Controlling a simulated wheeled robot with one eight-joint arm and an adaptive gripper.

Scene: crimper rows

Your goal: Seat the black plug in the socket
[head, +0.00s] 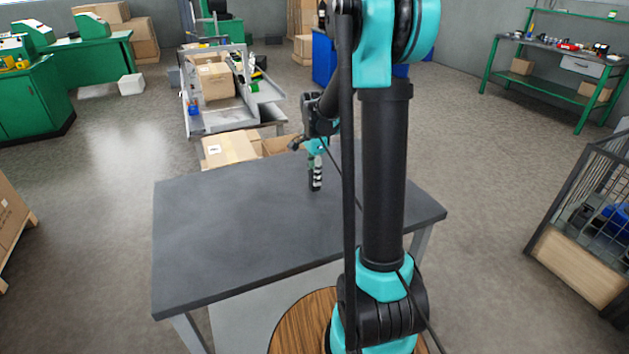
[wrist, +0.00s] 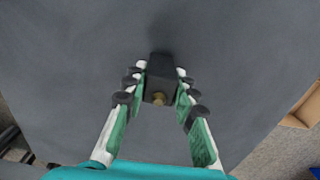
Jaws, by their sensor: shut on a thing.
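The black plug (wrist: 161,68) is a dark block with a small brass-coloured round part on the side toward the wrist camera. My gripper (wrist: 160,76) is shut on it, with a green and white finger on each side. In the head view my gripper (head: 316,172) points down over the far right part of the dark grey table. The plug is too small there to make out apart from the fingers. I cannot tell whether it touches the table. I cannot make out a socket in either view.
The dark grey tabletop (head: 235,225) is otherwise bare. Cardboard boxes (head: 228,149) stand just behind its far edge, with a grey metal bench (head: 235,118) beyond. A fenced crate (head: 585,250) stands on the floor at the right.

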